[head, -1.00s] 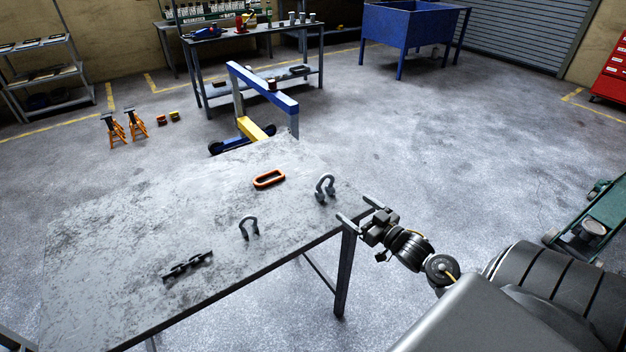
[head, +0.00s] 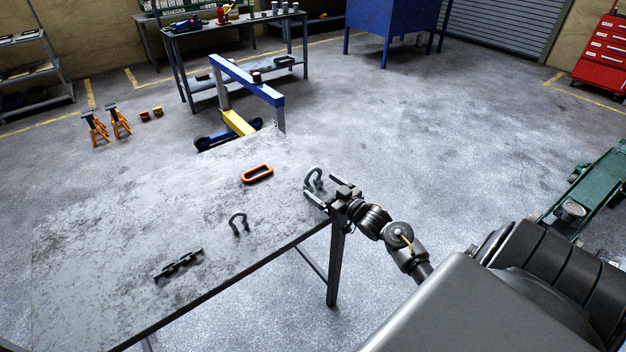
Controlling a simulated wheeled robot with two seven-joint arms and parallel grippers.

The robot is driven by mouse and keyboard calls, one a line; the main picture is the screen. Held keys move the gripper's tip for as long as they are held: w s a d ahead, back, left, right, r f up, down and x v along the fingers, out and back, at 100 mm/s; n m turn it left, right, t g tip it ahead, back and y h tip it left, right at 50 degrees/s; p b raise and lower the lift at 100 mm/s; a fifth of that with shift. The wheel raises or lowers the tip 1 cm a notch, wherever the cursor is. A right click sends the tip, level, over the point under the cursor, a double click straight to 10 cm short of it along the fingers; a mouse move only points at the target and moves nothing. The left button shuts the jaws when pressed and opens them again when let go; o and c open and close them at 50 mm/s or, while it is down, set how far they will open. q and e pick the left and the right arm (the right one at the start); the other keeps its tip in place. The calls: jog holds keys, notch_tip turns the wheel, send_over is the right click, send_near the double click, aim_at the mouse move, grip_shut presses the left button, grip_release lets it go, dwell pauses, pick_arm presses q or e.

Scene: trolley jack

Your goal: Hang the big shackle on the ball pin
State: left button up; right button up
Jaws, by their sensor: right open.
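The big shackle (head: 308,177), grey and U-shaped, stands near the right end of the metal table (head: 110,250). My right gripper (head: 321,189) is open at the table's right edge, its two fingers pointing at the big shackle. The fingers look to be on either side of its near part; I cannot tell whether they touch it. A smaller grey shackle (head: 238,222) stands further left on the table. I cannot make out the ball pin for certain. My left gripper is not in view.
An orange oval link (head: 257,174) and a dark piece of chain (head: 178,264) lie on the table. A blue-beamed crane (head: 246,79) with a yellow part stands behind it. Orange jack stands (head: 97,128) are at the left. The floor right of the table is clear up to a green trolley jack (head: 590,195).

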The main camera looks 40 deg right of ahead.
jog(key=w, duration=0.2)
jog(key=shift+w+a, duration=0.1)
jog(key=shift+w, duration=0.2)
jog(key=c, duration=1.3)
